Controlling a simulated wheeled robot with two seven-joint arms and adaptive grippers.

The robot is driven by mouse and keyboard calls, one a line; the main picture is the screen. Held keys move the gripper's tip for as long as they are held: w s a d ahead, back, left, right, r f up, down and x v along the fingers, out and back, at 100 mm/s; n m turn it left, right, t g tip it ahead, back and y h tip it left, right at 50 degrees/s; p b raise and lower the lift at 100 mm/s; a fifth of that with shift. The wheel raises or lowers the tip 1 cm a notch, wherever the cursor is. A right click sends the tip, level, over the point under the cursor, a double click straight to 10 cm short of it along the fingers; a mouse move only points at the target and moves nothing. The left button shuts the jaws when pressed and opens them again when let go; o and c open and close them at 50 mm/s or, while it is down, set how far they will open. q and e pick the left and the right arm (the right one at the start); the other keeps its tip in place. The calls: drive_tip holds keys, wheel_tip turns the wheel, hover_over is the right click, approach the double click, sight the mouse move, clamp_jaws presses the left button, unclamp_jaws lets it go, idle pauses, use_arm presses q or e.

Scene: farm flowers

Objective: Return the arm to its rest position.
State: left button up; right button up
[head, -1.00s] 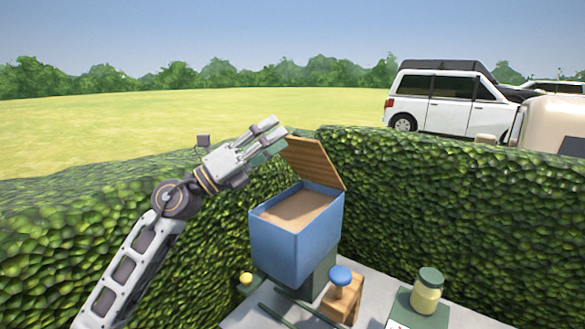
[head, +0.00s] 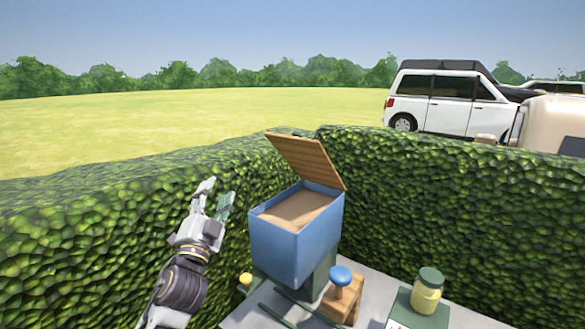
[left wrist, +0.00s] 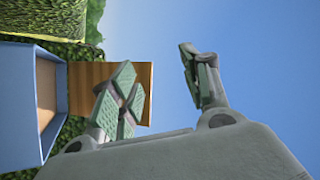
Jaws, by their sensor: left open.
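My left gripper (head: 213,200) is open and empty in the head view, left of the blue box and in front of the hedge, with its fingers pointing up. In the left wrist view its two green-padded fingers (left wrist: 160,88) are spread apart with nothing between them. The blue box (head: 289,248) stands right of the gripper, and its wooden lid (head: 308,160) is raised and tilted open. The box (left wrist: 22,105) and the lid (left wrist: 90,80) also show in the left wrist view, at the left. My right gripper is not in view.
A wooden stand with a blue knob (head: 341,275) is in front of the box. A jar with a green lid (head: 427,290) stands on a green mat at the right. A hedge (head: 440,200) encloses the area behind and to the left.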

use_arm(q)
drive_tip(key=s+a+f+n+g+y, duration=0.1)
drive_tip(key=s+a+f+n+g, duration=0.2)
drive_tip(key=f, duration=0.6)
drive_tip(key=s+a+f+n+g+y, duration=0.1)
drive_tip(key=s+f+n+g+y, duration=0.2)
drive_tip(key=f, duration=0.6)
drive_tip(key=s+a+f+n+g, duration=0.25)
drive_tip(key=f+g, duration=0.25)
drive_tip(key=f, duration=0.4)
drive_tip(key=s+d+f+n+g+h, duration=0.15)
drive_tip(key=s+f+g, duration=0.25)
drive_tip(key=s+f, duration=0.5)
drive_tip(key=s+d+f+g+h, duration=0.15)
drive_tip(key=s+f+g, duration=0.35)
drive_tip(key=s, duration=0.7)
drive_tip(key=s+f+g, duration=0.1)
drive_tip(key=s+f, duration=0.1)
drive_tip(key=f, duration=1.6)
drive_tip(key=s+f, duration=0.2)
drive_tip(key=f, duration=1.6)
drive_tip(key=s+a+f, duration=0.2)
drive_tip(key=s+f, duration=0.7)
drive_tip(key=s, duration=0.1)
drive_tip(key=s+a+f+g+y+b, duration=0.1)
drive_tip(key=s+f, duration=0.8)
drive_tip(key=s, duration=0.2)
drive_tip(key=shift+a+f, duration=0.15)
drive_tip(key=shift+a, duration=0.2)
